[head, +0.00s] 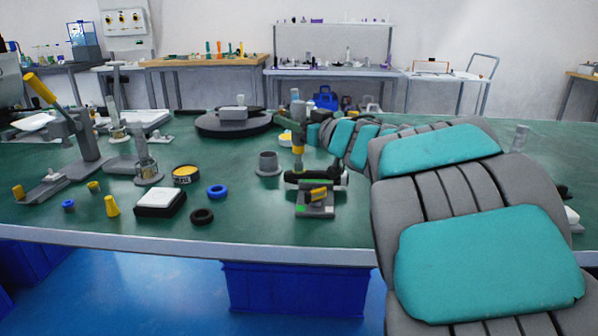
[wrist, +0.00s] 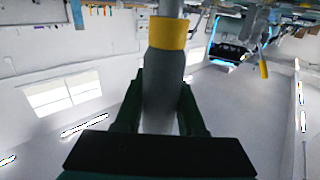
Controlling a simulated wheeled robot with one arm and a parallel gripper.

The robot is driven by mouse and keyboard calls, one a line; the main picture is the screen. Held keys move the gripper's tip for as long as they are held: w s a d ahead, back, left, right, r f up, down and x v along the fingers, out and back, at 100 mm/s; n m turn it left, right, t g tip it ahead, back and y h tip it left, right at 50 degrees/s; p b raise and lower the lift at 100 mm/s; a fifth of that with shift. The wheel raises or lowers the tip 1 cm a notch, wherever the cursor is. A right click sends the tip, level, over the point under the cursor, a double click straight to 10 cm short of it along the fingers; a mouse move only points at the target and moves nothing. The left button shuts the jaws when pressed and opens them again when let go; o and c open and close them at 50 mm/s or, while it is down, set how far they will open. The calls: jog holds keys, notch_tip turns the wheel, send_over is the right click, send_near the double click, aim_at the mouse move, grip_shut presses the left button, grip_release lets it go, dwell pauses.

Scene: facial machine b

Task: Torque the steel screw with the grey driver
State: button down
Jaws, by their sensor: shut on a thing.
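The grey driver (head: 298,122) stands about upright over the table in the head view, with a yellow band (head: 298,149) near its lower end. My gripper (head: 303,132) comes in from the right and is shut around its grey handle. In the wrist view the grey handle (wrist: 164,85) sits between the two dark fingers of my gripper (wrist: 162,95), with the yellow band beyond them. The driver's lower end is just above or behind a small grey fixture (head: 316,208) with a black bar and a yellow part. I cannot make out the steel screw or whether the driver touches it.
A grey cup-like holder (head: 268,163) stands just left of the driver. A round dark turntable (head: 234,124) is behind it. A black box with a white top (head: 160,202), blue and black rings and a yellow-handled press (head: 70,125) are at left.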

jog(key=shift+d, duration=0.1)
dwell(0.3)
notch_tip(320, 180, up, 5)
jog(key=shift+p, duration=0.45)
dwell(0.5)
dwell(0.6)
